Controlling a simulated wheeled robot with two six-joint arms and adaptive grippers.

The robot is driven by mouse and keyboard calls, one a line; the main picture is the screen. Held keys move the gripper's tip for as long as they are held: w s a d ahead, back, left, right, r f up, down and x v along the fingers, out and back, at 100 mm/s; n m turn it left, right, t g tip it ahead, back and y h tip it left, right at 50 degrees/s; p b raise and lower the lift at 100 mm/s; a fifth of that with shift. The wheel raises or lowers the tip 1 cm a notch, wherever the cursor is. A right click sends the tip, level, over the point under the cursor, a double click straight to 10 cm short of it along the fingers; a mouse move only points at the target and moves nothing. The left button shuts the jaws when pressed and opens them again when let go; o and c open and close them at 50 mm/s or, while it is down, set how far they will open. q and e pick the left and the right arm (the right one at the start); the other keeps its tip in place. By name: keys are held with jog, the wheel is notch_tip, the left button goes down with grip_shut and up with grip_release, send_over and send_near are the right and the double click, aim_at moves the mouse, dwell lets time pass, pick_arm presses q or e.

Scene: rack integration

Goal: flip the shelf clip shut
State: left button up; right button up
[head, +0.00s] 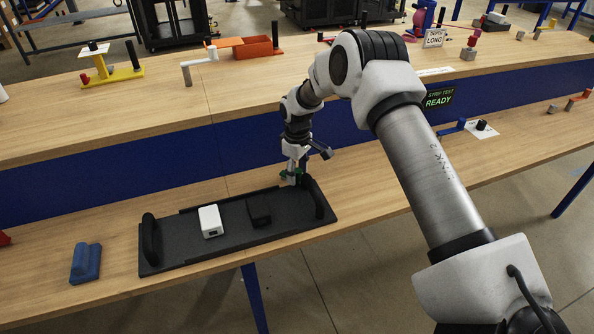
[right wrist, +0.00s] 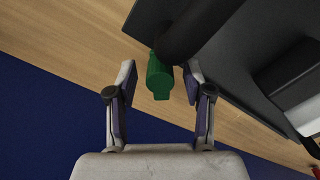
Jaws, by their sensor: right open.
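A small green piece, which looks like the shelf clip (right wrist: 160,76), sits at the edge of the black tray beside the tray's dark handle in the right wrist view. In the head view the green piece (head: 284,176) shows only in part at the tray's back right. My right gripper (right wrist: 160,70) is open, with one finger on each side of the green piece and visible gaps to both. In the head view my right gripper (head: 293,170) points down at the tray's back edge. I cannot tell whether the clip is flipped open or shut. My left gripper is not in view.
The black tray (head: 180,246) has an upright handle at each end and holds a white box (head: 210,221) and a black box (head: 258,212). A blue block (head: 85,262) lies left of it. A raised wooden shelf (head: 160,110) with a blue front runs behind.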

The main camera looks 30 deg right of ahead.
jog(key=shift+s+r, duration=0.1)
jog(key=shift+c, duration=1)
grip_shut()
jog(key=shift+a, duration=0.1)
jog(key=shift+s+a+r+m+p, duration=0.1)
jog(key=shift+a+m+p, duration=0.2)
jog(key=shift+m+p, duration=0.4)
jog(key=shift+s+a+m+p, duration=0.1)
jog(key=shift+a+m+p, duration=0.15)
jog(key=shift+m+p, duration=0.4)
jog(key=shift+a+m+p, duration=0.3)
jog(key=shift+a+m, duration=0.1)
jog(key=shift+m, duration=0.85)
jog(key=shift+w+a+m+p, duration=0.15)
jog(key=shift+a+m+p, duration=0.25)
jog(key=shift+m, duration=0.6)
